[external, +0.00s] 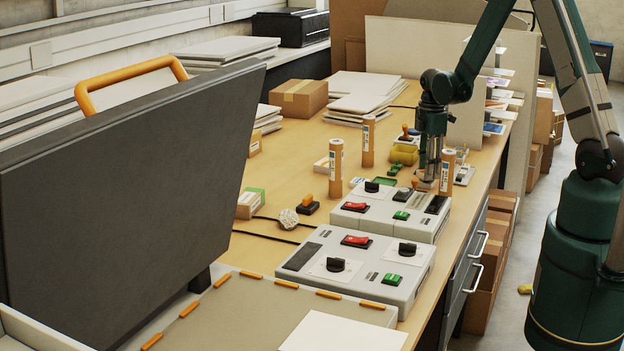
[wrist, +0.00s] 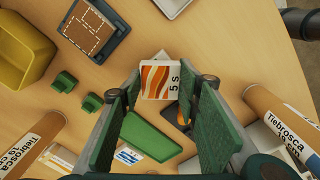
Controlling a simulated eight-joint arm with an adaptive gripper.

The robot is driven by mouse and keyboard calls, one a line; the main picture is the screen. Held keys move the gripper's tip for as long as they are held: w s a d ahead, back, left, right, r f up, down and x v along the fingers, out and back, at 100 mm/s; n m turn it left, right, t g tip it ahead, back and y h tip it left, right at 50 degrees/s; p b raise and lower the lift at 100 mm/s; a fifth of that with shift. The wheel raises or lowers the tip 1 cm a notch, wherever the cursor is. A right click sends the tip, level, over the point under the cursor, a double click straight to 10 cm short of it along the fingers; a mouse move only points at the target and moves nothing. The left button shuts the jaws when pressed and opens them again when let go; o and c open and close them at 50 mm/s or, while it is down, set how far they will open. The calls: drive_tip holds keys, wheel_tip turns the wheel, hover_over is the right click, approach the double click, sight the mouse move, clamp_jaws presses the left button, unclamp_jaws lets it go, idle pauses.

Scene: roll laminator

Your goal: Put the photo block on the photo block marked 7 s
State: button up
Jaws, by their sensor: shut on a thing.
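A photo block (wrist: 158,80) with orange and white waves and the mark "5 s" sits between my fingertips in the wrist view. My gripper (wrist: 161,82) is shut on it. In the external view my gripper (external: 429,178) points straight down beside the rear control box, and the block is too small there to make out clearly. I cannot make out a photo block marked 7 s in either view. A dark pad with a brown grid (wrist: 90,32) lies up and to the left of my gripper in the wrist view.
Upright cardboard tubes (wrist: 34,148) (wrist: 285,125) flank my gripper. A yellow bin (wrist: 24,50), small green blocks (wrist: 64,82) and a green plate (wrist: 150,134) lie close by. Control boxes (external: 384,211) (external: 357,268) stand in front. Bare table shows between the pad and my gripper.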

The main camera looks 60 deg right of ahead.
drive_tip(key=shift+f, duration=0.35)
drive_tip(key=shift+f, duration=0.15)
drive_tip(key=o, duration=0.9)
drive_tip(key=shift+r, duration=0.25)
drive_tip(key=shift+r, duration=5.9)
